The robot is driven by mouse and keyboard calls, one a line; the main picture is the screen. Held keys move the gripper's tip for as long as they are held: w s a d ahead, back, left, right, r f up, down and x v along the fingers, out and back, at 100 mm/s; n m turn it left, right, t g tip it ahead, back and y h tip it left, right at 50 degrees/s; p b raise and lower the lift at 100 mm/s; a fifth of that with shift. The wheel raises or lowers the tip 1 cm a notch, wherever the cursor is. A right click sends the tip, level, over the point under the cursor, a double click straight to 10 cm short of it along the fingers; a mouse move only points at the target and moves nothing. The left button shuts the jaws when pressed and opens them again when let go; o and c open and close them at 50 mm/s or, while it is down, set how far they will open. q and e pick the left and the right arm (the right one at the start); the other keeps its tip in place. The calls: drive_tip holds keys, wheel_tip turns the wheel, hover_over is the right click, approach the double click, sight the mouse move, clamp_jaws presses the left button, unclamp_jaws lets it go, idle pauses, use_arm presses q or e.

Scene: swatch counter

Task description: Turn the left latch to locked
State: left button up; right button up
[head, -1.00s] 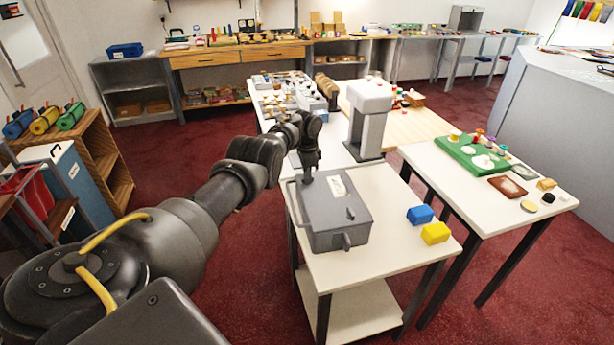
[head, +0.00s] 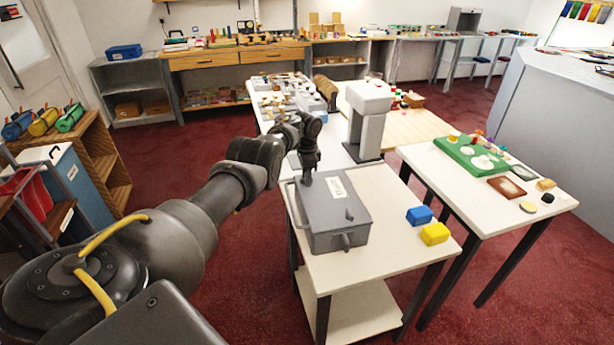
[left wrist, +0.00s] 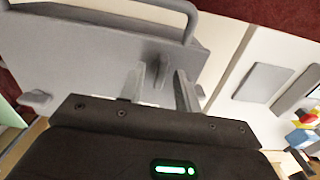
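A grey case (head: 345,222) lies on the white table, with a white label on top and a bar handle along its left side. My left gripper (head: 307,180) points down at the case's far left corner in the head view, where its fingertips are hard to make out. In the left wrist view, the two fingers of my left gripper (left wrist: 159,88) are apart, with a small upright grey latch (left wrist: 156,68) between them. I cannot tell whether they touch it. Another grey latch (left wrist: 35,98) shows at the left. A latch (head: 346,241) also shows on the case's near side.
A blue block (head: 420,215) and a yellow block (head: 435,233) lie right of the case. A grey post-like stand (head: 367,120) rises behind it. A green tray (head: 470,153) sits on the table at right. The table's near right part is clear.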

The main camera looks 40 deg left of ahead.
use_arm(q)
wheel_tip(320, 180, up, 11)
drive_tip(key=shift+p, duration=0.3)
drive_tip(key=shift+f, duration=0.15)
idle(0.5)
